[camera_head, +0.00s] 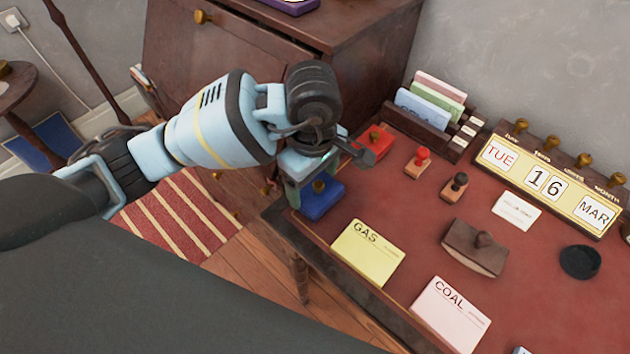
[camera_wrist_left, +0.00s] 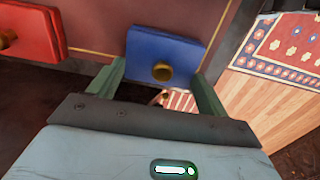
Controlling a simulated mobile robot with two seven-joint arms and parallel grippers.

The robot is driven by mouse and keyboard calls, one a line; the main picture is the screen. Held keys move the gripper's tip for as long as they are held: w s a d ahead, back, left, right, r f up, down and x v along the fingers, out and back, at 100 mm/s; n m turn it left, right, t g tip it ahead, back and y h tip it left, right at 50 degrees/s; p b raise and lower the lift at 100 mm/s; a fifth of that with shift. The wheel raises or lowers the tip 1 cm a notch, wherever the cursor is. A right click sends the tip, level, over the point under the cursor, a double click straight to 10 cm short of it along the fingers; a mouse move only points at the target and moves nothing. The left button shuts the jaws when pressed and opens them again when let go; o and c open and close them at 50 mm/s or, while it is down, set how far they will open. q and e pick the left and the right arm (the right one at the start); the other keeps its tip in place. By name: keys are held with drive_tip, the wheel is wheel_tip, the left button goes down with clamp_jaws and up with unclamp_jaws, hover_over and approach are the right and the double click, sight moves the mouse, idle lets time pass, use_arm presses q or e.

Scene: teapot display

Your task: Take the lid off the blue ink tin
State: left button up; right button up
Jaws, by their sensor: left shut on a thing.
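The blue ink tin (camera_head: 322,202) is at the near left corner of the red-topped desk, with a brass knob on its lid. In the left wrist view the tin's blue top (camera_wrist_left: 165,45) and knob (camera_wrist_left: 161,71) face the camera. My left gripper (camera_head: 314,186) is over the tin, and its green fingers (camera_wrist_left: 160,78) are shut on two opposite sides of it. I cannot tell whether they grip only the lid or the body too, or whether there is a gap beneath the lid. My right gripper is not in view.
A red tin (camera_head: 376,141) stands just behind the blue one. Two stamps (camera_head: 418,163), a blotter (camera_head: 474,248), a yellow GAS card (camera_head: 366,252) and a pink COAL card (camera_head: 449,314) lie to the right. A letter rack (camera_head: 420,135) and calendar (camera_head: 548,185) stand behind.

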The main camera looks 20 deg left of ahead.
sight(311, 191)
use_arm(q)
drive_tip(key=r, duration=0.3)
drive_tip(key=shift+s+r, duration=0.2)
drive_tip(key=shift+s, duration=0.2)
drive_tip(key=s+r, duration=0.1)
drive_tip(key=s, duration=1.4)
drive_tip(key=shift+a+r, duration=0.2)
drive_tip(key=shift+a, duration=0.25)
drive_tip(key=shift+s, duration=0.1)
